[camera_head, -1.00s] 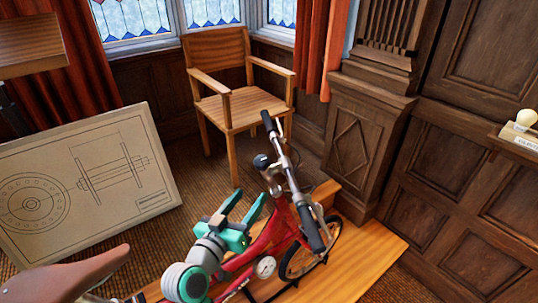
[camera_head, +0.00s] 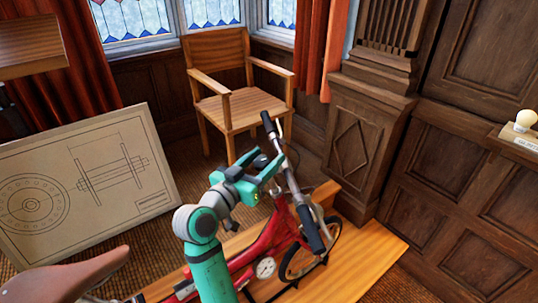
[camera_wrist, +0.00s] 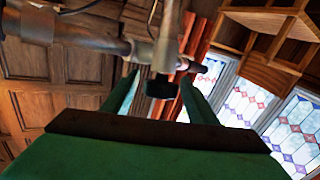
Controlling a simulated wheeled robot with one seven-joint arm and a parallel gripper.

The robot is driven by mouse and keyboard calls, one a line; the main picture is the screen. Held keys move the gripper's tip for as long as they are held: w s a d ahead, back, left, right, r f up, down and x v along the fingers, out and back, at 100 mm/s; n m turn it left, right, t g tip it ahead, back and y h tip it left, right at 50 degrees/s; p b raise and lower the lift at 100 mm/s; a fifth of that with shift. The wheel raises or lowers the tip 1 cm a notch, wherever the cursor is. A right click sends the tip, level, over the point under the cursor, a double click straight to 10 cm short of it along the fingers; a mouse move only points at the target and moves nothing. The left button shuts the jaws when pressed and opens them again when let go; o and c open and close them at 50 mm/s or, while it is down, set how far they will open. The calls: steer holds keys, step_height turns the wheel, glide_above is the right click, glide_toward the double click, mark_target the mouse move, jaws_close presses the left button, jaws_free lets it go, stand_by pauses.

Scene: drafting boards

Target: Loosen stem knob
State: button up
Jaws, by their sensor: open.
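My gripper (camera_head: 263,165) is open at the bicycle's handlebar stem, with its teal fingers pointing at the stem area. In the wrist view, the dark stem knob (camera_wrist: 162,88) shows between the two open fingers (camera_wrist: 160,78), below the metal stem (camera_wrist: 167,35). A gap shows on each side of the knob, and I cannot tell its exact depth between the fingers. In the head view the knob is largely hidden by the gripper. The red bicycle (camera_head: 283,222) stands upright with its handlebar (camera_head: 293,190) running toward the front right.
The bicycle stands on a wooden platform (camera_head: 365,262). A wooden chair (camera_head: 240,105) is behind it, and a drawing board (camera_head: 85,185) leans at the left. A brown saddle (camera_head: 70,277) is at the lower left. A wall shelf (camera_head: 520,147) holds a pale bulb.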

steer(key=shift+x, duration=1.15)
steer(key=c, duration=1.1)
steer(key=shift+o, duration=0.2)
steer(key=n+t+y, duration=0.1)
steer(key=n+y, duration=0.2)
steer(key=a+n+y, duration=0.1)
steer(key=n+y, duration=0.2)
steer(key=y, duration=0.1)
steer(key=shift+w+a+f+t, duration=0.1)
steer(key=shift+w+a+t, duration=0.1)
steer(key=shift+t, duration=0.2)
steer(key=shift+a+f+n+g+y, duration=0.15)
steer(key=shift+a+n+y, duration=0.1)
steer(key=shift+n+y, duration=0.65)
steer(key=shift+a+n+g+y, duration=0.2)
steer(key=shift+n+y, duration=0.5)
steer(key=shift+y, duration=0.25)
steer(key=shift+a+f+n+g+y, duration=0.15)
steer(key=shift+a+n+y, duration=0.1)
steer(key=shift+n+y, duration=0.65)
steer(key=shift+r, duration=0.15)
